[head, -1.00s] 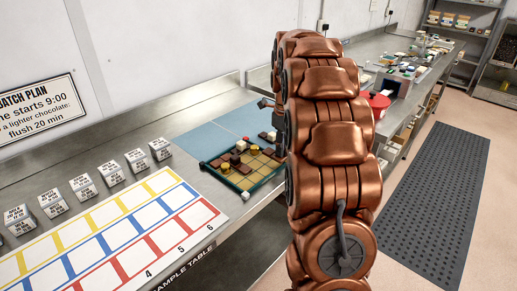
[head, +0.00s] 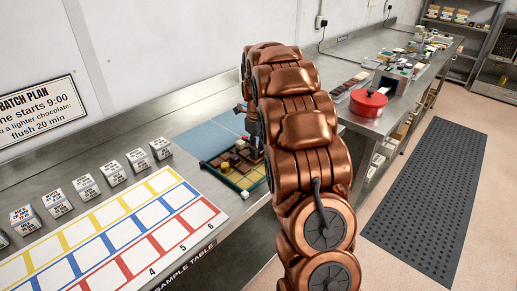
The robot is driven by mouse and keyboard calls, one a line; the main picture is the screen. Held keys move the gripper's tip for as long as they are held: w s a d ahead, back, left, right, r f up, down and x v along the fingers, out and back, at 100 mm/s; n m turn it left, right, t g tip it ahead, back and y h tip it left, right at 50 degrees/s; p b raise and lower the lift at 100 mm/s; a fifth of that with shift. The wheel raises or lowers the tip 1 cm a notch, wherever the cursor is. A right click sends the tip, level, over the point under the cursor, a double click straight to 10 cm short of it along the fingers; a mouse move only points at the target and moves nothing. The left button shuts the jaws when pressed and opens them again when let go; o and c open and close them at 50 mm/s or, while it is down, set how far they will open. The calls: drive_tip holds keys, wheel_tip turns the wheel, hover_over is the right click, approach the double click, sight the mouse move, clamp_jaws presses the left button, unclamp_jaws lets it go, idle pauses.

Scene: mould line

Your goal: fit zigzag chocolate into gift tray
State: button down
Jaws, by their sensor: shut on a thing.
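The gift tray (head: 221,177), dark green-rimmed with a gridded inside, lies on the steel table left of my arm. It holds several small brown, white and gold pieces, and some of its cells look bare. My gripper (head: 256,146) is over the tray's far right part, mostly hidden behind my copper arm. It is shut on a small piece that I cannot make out. I cannot pick out the zigzag chocolate by its pattern at this size. The tray's right side is partly hidden by my arm.
A blue mat (head: 200,139) lies behind the tray. A small white piece (head: 245,195) sits by the tray's near corner. A chart with coloured squares (head: 120,235) and several labelled cubes (head: 86,187) are at left.

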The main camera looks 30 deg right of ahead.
drive_tip(key=shift+f, duration=0.5)
drive_tip(key=c, duration=0.9)
unclamp_jaws()
drive_tip(key=shift+f, duration=0.1)
wheel_tip(320, 180, up, 12)
drive_tip(key=b, duration=0.2)
drive_tip(key=shift+s+a, duration=0.1)
